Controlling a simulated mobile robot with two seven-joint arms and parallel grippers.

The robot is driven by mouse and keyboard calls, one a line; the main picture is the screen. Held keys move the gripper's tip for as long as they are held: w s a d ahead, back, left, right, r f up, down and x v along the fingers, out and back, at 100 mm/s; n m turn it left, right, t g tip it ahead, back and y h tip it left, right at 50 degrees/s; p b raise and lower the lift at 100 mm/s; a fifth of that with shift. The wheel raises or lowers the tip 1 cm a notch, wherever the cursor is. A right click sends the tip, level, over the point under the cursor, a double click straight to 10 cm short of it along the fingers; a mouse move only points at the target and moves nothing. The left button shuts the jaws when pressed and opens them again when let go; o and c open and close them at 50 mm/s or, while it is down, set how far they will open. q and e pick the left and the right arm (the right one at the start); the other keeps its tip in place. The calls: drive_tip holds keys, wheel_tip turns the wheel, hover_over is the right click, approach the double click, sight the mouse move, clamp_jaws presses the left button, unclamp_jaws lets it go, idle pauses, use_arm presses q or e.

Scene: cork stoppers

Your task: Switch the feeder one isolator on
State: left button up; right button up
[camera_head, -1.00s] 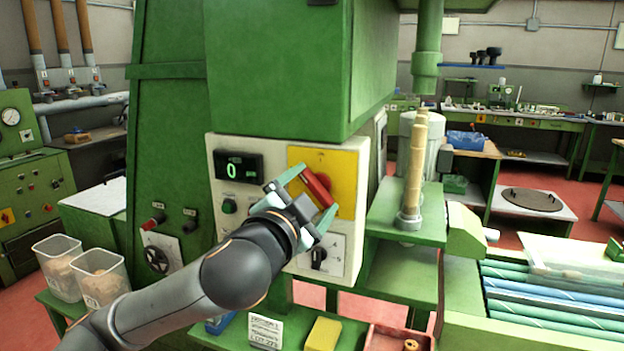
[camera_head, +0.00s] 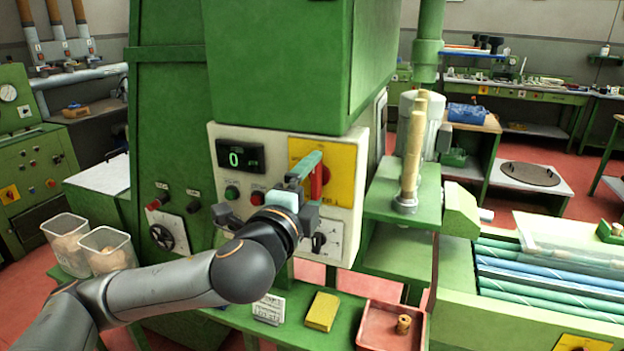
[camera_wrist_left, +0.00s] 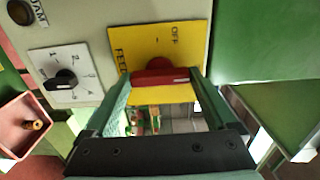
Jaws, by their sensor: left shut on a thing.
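The isolator is a red rotary handle (camera_head: 319,182) on a yellow plate (camera_head: 345,165) at the right of the machine's white control panel. In the head view the handle stands about upright. In the left wrist view the handle (camera_wrist_left: 163,76) lies across the picture between the two green fingers, with a pale mark near its right end. The plate there shows partly readable lettering, including "FEED" and "OFF". My left gripper (camera_head: 309,172) is shut on the handle and hides part of it. My right gripper is not in view.
The panel also has a display reading 0 (camera_head: 240,156), a green button (camera_head: 232,192), a red button (camera_head: 257,198) and a black selector knob (camera_head: 318,241) below the plate. A post with stacked corks (camera_head: 411,160) stands right. A red tray (camera_head: 378,335) is below.

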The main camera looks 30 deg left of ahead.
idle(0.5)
use_arm(q)
drive_tip(key=o, duration=1.1)
drive_tip(key=shift+c, duration=0.2)
